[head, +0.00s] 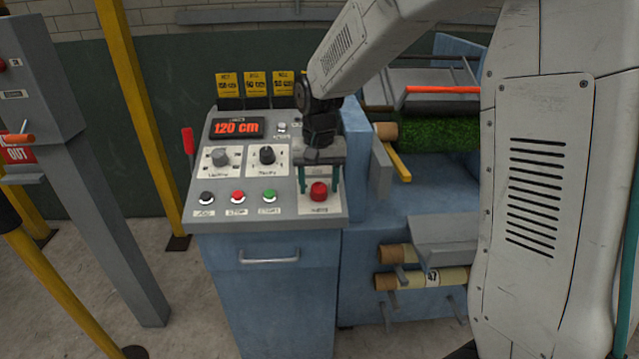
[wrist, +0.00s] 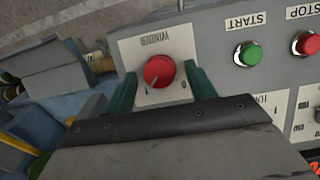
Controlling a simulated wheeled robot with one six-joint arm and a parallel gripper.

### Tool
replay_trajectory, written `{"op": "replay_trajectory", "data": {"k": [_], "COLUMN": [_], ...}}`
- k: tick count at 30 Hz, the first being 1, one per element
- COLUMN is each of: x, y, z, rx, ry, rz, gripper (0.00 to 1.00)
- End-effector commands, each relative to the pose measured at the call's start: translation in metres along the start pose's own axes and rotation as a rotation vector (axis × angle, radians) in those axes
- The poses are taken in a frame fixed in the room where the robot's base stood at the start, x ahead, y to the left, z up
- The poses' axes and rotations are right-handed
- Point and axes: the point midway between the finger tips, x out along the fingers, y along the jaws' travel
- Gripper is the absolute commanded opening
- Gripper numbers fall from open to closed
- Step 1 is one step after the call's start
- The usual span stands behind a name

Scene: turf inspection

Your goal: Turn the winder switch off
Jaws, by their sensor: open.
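The winder switch is a red round knob (head: 319,191) on a pale plate at the right end of the grey control panel. In the wrist view the red knob (wrist: 159,71) shows upside down, with its label above it. A small pale line on the knob points towards the mark at lower left, which looks like a 1; a 0 sits at lower right. My gripper (head: 319,180) is open, with its teal fingers on either side of the knob. In the wrist view the gripper (wrist: 161,76) straddles the knob; whether the fingers touch it cannot be told.
A green start button (wrist: 248,54) and a red stop button (wrist: 305,43) sit beside the switch. The panel also bears a black button (head: 207,198), two dials and a 120 cm display (head: 237,128). A yellow post (head: 143,120) stands left of the panel.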

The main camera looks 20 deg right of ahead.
Motion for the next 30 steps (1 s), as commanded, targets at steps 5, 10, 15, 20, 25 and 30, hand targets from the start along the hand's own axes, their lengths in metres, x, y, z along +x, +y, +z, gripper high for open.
{"op": "replay_trajectory", "data": {"k": [5,10,15,20,25,30], "x": [0.0048,0.0047,0.0046,0.0045,0.0046,0.0048], "y": [0.0000,-0.0003,-0.0003,-0.0003,-0.0008,-0.0018], "z": [0.0001,0.0002,0.0002,0.0003,0.0004,0.0006], "rx": [0.000,-0.001,-0.001,-0.003,-0.031,-0.107], "ry": [0.000,0.000,0.000,0.000,0.000,0.000], "rz": [0.000,0.000,0.000,0.001,0.011,0.038], "gripper": [0.55,0.53,0.11,0.11,0.11,0.11]}}
